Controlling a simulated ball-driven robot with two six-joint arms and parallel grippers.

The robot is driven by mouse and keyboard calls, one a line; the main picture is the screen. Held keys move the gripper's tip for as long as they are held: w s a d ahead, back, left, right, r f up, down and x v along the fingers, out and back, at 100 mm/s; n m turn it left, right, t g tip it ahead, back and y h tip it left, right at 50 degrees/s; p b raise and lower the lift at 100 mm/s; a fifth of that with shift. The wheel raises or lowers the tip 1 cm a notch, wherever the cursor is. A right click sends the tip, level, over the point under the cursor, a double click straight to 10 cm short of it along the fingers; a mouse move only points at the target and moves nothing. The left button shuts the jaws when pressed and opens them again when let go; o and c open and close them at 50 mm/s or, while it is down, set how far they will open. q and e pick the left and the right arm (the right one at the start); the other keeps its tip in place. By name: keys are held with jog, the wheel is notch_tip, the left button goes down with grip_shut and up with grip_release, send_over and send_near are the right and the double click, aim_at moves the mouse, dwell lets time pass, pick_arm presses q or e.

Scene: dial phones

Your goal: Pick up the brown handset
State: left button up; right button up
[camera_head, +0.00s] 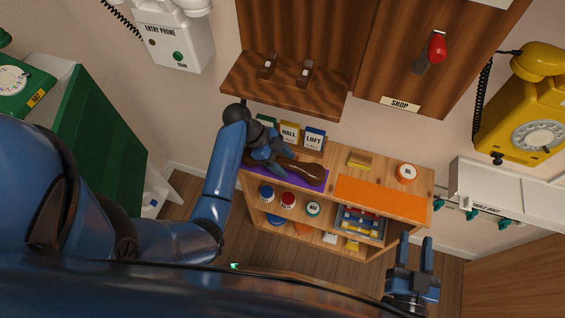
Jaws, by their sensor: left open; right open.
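The brown handset (306,172) lies on a purple mat (313,187) at the left of the wooden shelf unit's top. My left gripper (271,164) reaches down over the handset's left end and is open. It partly hides that end, and I cannot tell whether its fingers touch the handset. My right gripper (413,254) is open and empty in front of the unit's right end, away from the handset.
Small boxes marked HALL (289,136) and LOFT (314,139) stand behind the handset. A wooden ledge with two brackets (287,91) juts out above.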

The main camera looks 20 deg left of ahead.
pick_arm(q)
jog(key=shift+d+f, duration=0.45)
jog(key=shift+f, duration=0.1)
jog(key=shift+c, duration=0.2)
grip_shut()
jog(key=shift+r, duration=0.15)
